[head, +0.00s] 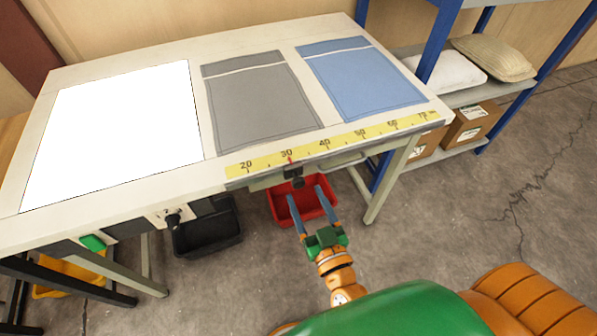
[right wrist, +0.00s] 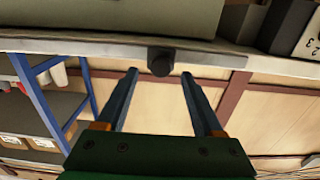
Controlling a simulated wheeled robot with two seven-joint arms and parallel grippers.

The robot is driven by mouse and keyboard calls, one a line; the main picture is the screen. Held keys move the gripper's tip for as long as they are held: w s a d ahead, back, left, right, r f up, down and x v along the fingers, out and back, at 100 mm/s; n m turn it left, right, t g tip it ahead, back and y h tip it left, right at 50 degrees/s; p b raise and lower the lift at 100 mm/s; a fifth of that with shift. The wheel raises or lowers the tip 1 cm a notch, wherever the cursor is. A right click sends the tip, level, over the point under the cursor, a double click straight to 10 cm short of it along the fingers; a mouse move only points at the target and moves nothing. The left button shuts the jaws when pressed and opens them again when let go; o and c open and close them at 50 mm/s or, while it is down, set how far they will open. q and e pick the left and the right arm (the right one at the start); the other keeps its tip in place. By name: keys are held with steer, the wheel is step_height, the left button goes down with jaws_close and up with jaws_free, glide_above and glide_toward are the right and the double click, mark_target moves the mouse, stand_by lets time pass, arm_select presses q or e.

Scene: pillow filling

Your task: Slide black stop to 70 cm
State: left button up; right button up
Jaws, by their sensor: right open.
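The black stop (head: 297,182) sits on the front edge of the table, below the yellow scale (head: 335,143). A red pointer mark on the scale stands at about 30, and the 70 mark is near the scale's right end. My right gripper (head: 310,196) is open, with its two blue-grey fingers pointing at the stop. My left gripper is not in view.
A grey cover (head: 262,105) and a blue cover (head: 362,82) lie on the table, beside a white panel (head: 115,125). A handle bar (head: 343,164) is right of the stop. A red bin (head: 300,205) and a black bin (head: 207,232) stand below. A blue shelf rack (head: 430,45) stands right.

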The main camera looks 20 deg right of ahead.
mark_target(300, 186)
steer(key=w, duration=0.4)
steer(key=shift+w+a+r, duration=0.1)
steer(key=shift+w, duration=0.6)
steer(key=shift+s, duration=0.15)
steer(key=shift+c, duration=0.6)
jaws_close()
